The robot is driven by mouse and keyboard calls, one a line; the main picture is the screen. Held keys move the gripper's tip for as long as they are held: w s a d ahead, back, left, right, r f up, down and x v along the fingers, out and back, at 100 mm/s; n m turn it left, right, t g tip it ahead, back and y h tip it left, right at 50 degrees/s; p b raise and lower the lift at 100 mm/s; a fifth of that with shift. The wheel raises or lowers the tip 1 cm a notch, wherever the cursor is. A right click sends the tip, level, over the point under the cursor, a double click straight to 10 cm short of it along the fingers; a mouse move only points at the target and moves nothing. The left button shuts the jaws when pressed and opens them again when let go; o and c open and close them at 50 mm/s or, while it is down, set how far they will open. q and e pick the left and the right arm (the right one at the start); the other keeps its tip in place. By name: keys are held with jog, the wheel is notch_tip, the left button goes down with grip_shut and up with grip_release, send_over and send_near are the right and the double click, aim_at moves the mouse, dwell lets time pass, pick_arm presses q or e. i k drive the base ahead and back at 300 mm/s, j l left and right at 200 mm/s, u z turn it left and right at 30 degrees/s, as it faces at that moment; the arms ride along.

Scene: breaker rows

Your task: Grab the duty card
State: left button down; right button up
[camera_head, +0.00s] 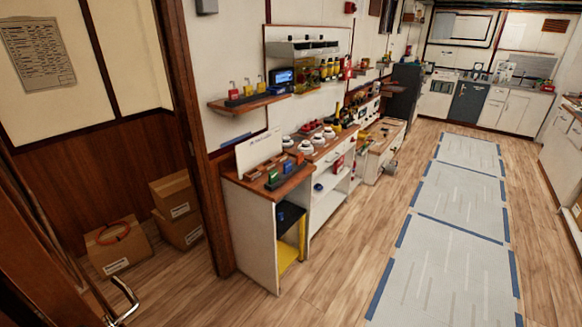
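I cannot make out which item is the duty card; the small items on the counters are too small to read. A printed sheet (38,52) with rows of text hangs on the wall at the upper left. A white panel with small lettering (258,150) stands upright at the back of the near wooden counter (240,178). Neither of my grippers is in view.
An open wooden door with a metal handle (122,300) is at the lower left. Cardboard boxes (118,245) stand on the floor beyond the doorway. A wall shelf (250,102) holds small padlock-like items. Pale floor mats edged in blue (440,270) line the open aisle at right.

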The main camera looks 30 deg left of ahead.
aim_at(273, 176)
jog(key=i+l+u, duration=0.1)
jog(key=i+u, duration=0.35)
jog(key=i+l+u, duration=0.15)
jog(key=i+u, duration=0.2)
jog(key=u, duration=0.15)
jog(key=i+l+u, duration=0.3)
jog(key=u, duration=0.15)
